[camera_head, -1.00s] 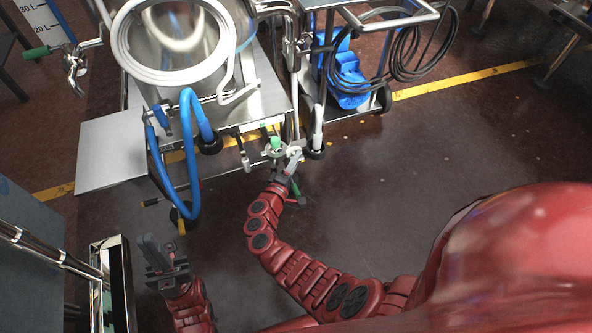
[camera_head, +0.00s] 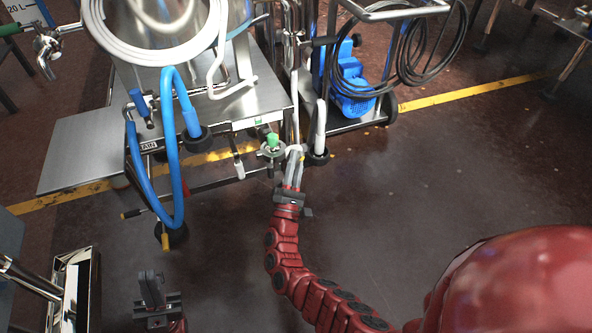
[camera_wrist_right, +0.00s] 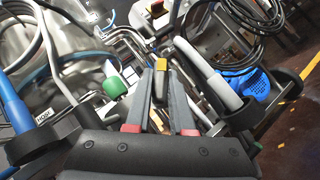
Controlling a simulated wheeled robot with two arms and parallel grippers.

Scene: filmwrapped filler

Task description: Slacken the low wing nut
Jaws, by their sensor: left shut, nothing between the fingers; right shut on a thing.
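My right gripper (camera_head: 293,172) reaches up to the low fittings at the cart's front edge, just right of a round clamp fitting (camera_head: 271,153) with a green cap (camera_head: 273,140). In the right wrist view its fingers (camera_wrist_right: 161,75) close around a small dark piece with a yellow end (camera_wrist_right: 160,66). I take this to be the low wing nut; its wings cannot be made out. The green cap (camera_wrist_right: 115,87) stands to the left there, apart from the fingers. My left gripper (camera_head: 152,290) is shut and empty, low at the left, far from the fittings.
A steel cart (camera_head: 85,150) carries a vessel with a white coiled hose (camera_head: 160,55). A blue hose (camera_head: 172,150) hangs in front of it. A trolley with a blue pump (camera_head: 352,95) stands right. A shiny metal trough (camera_head: 75,290) is at lower left. Floor right of my arm is clear.

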